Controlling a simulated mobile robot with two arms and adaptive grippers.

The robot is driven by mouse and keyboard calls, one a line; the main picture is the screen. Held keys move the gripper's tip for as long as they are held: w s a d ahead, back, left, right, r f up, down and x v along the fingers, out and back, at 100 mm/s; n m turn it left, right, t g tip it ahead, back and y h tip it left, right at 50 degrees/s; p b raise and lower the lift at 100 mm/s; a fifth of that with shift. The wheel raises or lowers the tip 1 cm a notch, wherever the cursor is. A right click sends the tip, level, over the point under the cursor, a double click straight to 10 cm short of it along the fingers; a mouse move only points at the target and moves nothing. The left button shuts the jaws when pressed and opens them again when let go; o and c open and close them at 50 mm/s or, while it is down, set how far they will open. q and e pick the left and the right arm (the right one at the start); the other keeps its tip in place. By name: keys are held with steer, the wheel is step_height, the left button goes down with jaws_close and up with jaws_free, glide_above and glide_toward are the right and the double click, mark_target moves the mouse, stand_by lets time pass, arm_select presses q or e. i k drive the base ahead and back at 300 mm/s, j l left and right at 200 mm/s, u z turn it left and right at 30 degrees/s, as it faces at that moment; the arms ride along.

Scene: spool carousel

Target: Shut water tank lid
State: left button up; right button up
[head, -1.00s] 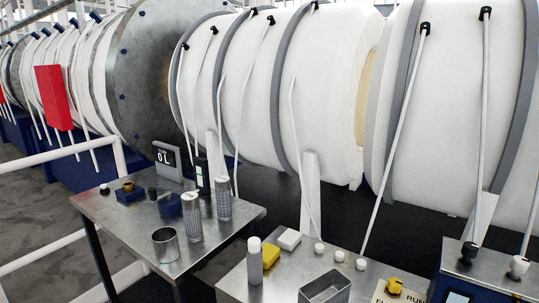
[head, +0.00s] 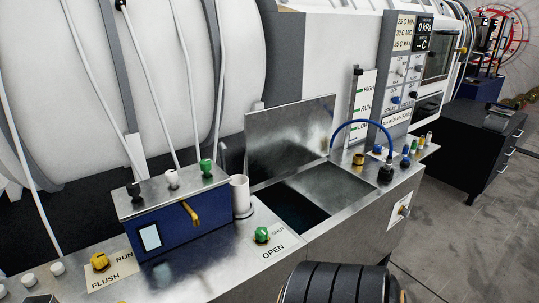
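The water tank lid (head: 288,137) is a flat, shiny metal panel. It stands open, close to upright, along the back edge of the water tank (head: 285,235). The tank is a metal box let into the bench, with a dark opening showing in front of the lid. Neither of my grippers is in view, and nothing is seen touching the lid.
Left of the tank are a blue box (head: 178,228), a white cylinder (head: 240,193) and a green SHUT/OPEN knob (head: 262,234). A yellow FLUSH/RUN knob (head: 100,261) sits further left. Right of it, a blue hose (head: 352,123) arches to a black fitting (head: 386,172).

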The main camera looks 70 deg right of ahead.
mark_target(281, 139)
steer(key=z, duration=2.3)
